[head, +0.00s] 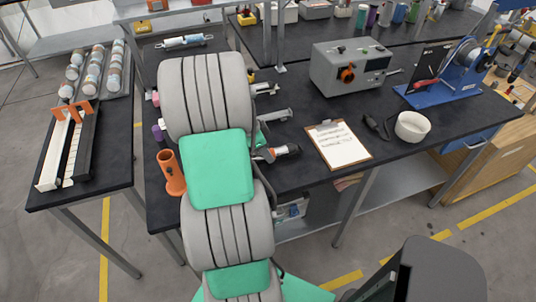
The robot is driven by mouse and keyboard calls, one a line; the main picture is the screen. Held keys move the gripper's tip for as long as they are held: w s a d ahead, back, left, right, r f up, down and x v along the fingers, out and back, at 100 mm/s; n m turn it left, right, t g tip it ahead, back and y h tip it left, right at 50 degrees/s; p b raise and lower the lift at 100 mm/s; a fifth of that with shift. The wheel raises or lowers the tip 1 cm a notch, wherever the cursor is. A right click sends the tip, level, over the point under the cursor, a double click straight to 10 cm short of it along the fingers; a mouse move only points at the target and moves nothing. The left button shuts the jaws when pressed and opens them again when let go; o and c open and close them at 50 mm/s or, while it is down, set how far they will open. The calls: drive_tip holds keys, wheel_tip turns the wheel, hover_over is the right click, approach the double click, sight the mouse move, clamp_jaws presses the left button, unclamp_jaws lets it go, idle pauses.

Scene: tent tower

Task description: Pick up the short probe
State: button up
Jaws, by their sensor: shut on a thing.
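My gripper is not visible; my own grey and green arm rises through the middle of the head view and hides the part of the table behind it. I cannot pick out the short probe for sure. To the right of my arm, a grey bar-like tool (276,115) and a dark and silver piece with an orange part (283,151) show on the black table (300,90). They are partly covered by my arm, and I cannot tell whether either is a probe.
An orange cup-like holder (171,173) stands left of my arm. A clipboard (338,144), a white bowl (412,127), a grey box device (350,67) and a blue stand (446,85) are to the right. A side table (110,150) is at left.

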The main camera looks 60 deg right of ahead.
clamp_jaws()
idle(0.4)
